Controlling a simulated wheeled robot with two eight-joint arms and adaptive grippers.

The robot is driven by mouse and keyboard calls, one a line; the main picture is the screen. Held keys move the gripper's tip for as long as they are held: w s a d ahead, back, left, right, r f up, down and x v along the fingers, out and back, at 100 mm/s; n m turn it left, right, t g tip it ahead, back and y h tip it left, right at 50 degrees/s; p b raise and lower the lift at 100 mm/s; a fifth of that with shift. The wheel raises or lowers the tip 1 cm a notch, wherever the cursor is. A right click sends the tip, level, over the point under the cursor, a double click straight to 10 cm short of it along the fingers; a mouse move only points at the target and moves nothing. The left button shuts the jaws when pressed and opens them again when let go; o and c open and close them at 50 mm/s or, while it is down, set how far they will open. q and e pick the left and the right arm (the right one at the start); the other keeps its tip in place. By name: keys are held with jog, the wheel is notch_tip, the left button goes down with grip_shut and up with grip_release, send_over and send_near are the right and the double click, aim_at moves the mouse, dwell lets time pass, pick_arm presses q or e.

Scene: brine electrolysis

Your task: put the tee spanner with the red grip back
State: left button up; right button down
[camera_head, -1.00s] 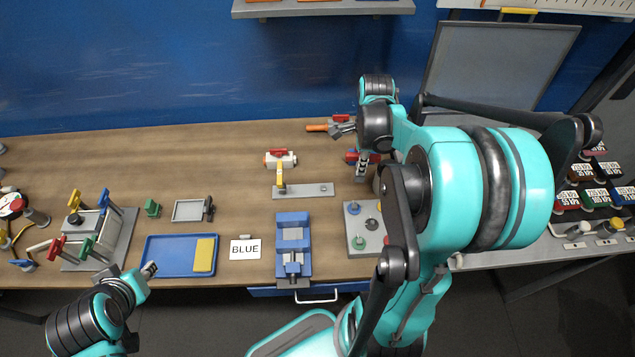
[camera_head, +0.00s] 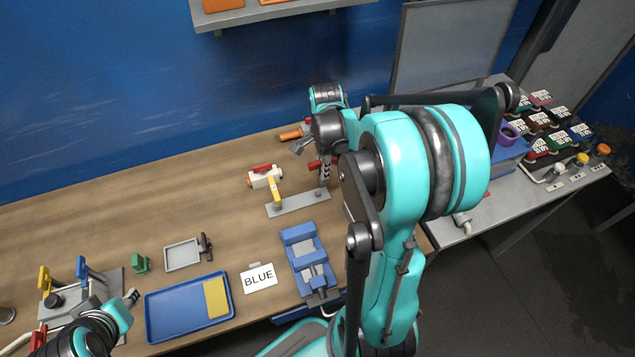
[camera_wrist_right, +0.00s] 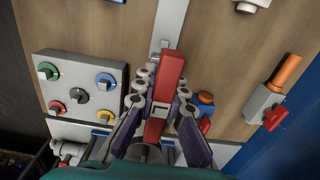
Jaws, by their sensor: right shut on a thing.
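In the right wrist view, the red grip (camera_wrist_right: 168,85) of the tee spanner lies lengthwise between the fingers of my right gripper (camera_wrist_right: 162,98), which is shut on it. The rest of the spanner is hidden or hard to make out.
A panel with several coloured knobs (camera_wrist_right: 82,88) lies left of the gripper in the wrist view. A blue-and-red fitting (camera_wrist_right: 205,103) and an orange-handled valve (camera_wrist_right: 268,100) are on its right. A white valve (camera_head: 266,177), blue vise (camera_head: 308,260) and blue tray (camera_head: 175,318) stand on the bench.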

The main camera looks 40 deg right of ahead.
jog(key=shift+w+a+f+b, duration=0.2)
jog(key=shift+f+b, duration=0.05)
jog(key=shift+f, duration=0.55)
jog(key=shift+w+a+f+b, duration=0.2)
jog(key=shift+f+b, duration=0.1)
jog(key=shift+f, duration=0.55)
jog(key=shift+w+a+f+b, duration=0.15)
jog(key=shift+a+f+b, duration=0.1)
jog(key=shift+f, duration=0.55)
jog(key=shift+s+f, duration=0.1)
jog(key=shift+f+b, duration=0.55)
jog(key=shift+b, duration=0.05)
jog(key=c, duration=1.6)
grip_release()
jog(key=shift+r, duration=0.15)
